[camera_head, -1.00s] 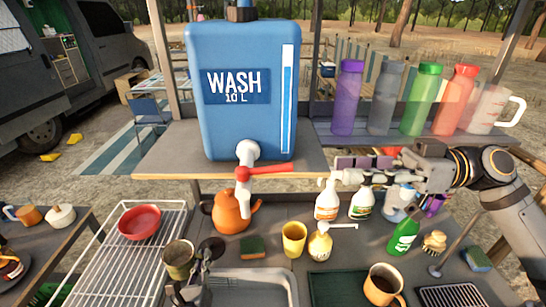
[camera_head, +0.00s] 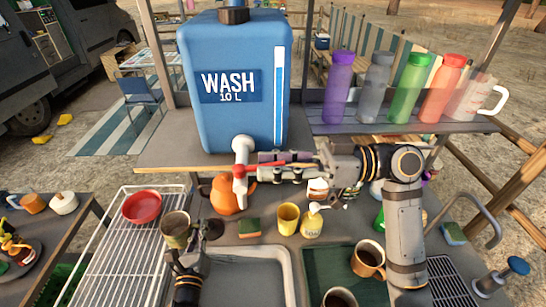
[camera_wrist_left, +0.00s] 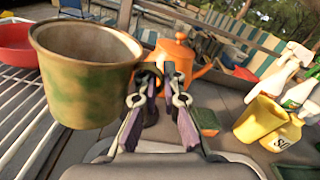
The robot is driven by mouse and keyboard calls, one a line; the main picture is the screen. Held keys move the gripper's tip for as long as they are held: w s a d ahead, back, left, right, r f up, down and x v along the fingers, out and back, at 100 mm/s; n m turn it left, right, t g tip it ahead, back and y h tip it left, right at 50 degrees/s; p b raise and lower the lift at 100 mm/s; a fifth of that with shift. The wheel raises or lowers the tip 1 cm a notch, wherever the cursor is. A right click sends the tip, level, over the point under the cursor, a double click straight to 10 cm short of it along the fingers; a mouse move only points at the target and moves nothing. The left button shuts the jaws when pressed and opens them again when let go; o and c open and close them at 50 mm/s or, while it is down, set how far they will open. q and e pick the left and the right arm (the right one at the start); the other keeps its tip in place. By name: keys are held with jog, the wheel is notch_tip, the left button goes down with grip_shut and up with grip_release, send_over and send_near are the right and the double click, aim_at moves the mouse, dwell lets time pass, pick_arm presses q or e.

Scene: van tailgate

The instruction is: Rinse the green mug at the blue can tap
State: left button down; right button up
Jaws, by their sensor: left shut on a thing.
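The green mug (camera_head: 174,228), mottled green and brown, is upright left of the sink. My left gripper (camera_head: 186,262) is shut on its handle side. In the left wrist view the mug (camera_wrist_left: 85,75) fills the left, its handle (camera_wrist_left: 150,80) at the fingers (camera_wrist_left: 158,105). The blue can (camera_head: 236,120), marked WASH 10 L, stands on a shelf. Its white tap (camera_head: 240,185) hangs over the front edge, with a red lever (camera_head: 247,168). My right gripper (camera_head: 268,165) is at the lever, fingers above and below it; its grip is unclear. The mug is left of the spout and apart from it.
The sink (camera_head: 245,280) lies below the tap. A wire rack (camera_head: 120,245) with a red bowl (camera_head: 142,207) is at left. An orange kettle (camera_head: 225,195), sponge (camera_head: 249,228), yellow cup (camera_head: 288,218) and soap bottle (camera_head: 312,222) stand behind the sink. Coloured bottles (camera_head: 340,90) line the right shelf.

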jog(key=shift+a, duration=0.2)
grip_shut()
dwell(0.4)
